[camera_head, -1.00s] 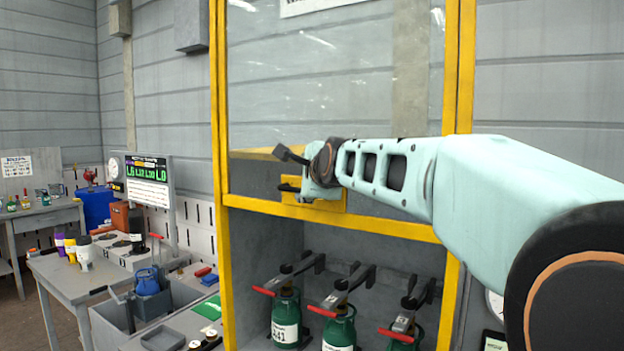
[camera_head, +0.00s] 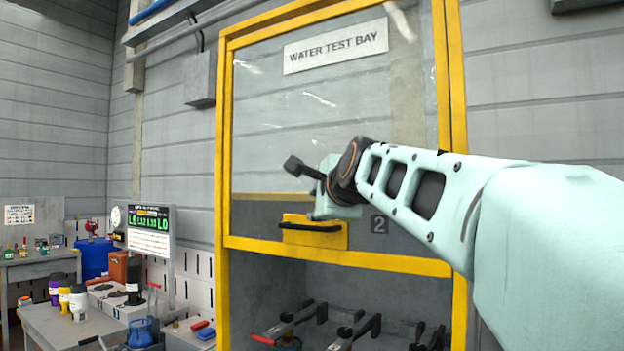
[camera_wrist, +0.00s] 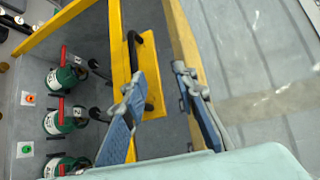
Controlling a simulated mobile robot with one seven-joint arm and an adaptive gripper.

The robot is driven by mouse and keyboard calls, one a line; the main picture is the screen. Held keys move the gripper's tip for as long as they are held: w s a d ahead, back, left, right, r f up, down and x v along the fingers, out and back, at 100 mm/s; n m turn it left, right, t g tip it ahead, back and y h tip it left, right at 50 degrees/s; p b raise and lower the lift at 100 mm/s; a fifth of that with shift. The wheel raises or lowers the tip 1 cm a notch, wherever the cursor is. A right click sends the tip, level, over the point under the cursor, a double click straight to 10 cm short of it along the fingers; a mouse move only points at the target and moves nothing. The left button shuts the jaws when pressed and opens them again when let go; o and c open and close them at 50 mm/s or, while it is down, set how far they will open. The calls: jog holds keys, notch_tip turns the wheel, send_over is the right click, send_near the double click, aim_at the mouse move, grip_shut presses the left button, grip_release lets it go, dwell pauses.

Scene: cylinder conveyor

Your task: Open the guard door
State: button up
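The guard door (camera_head: 330,130) is a clear panel in a yellow frame, with the bay open below its lower yellow rail. A black bar handle (camera_head: 310,227) sits on a yellow plate low on the door; in the wrist view the handle (camera_wrist: 134,45) runs up and down beside the fingers. My gripper (camera_head: 302,168) is in front of the door, above the handle in the head view. In the wrist view my gripper (camera_wrist: 155,80) has its two fingers spread and empty. The handle is near the left finger, not between the two; whether they touch is unclear.
Green cylinders (camera_wrist: 66,77) under red-handled clamps stand in the bay below the door. A sign (camera_head: 336,46) is high on the door. A display board (camera_head: 151,220) and cluttered benches (camera_head: 70,325) stand to the left.

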jog(key=v, duration=0.1)
jog(key=b+v, duration=0.1)
jog(key=v, duration=0.1)
jog(key=b+v, duration=0.1)
jog(key=shift+s+a+r, duration=0.2)
jog(key=shift+s, duration=0.05)
dwell(0.8)
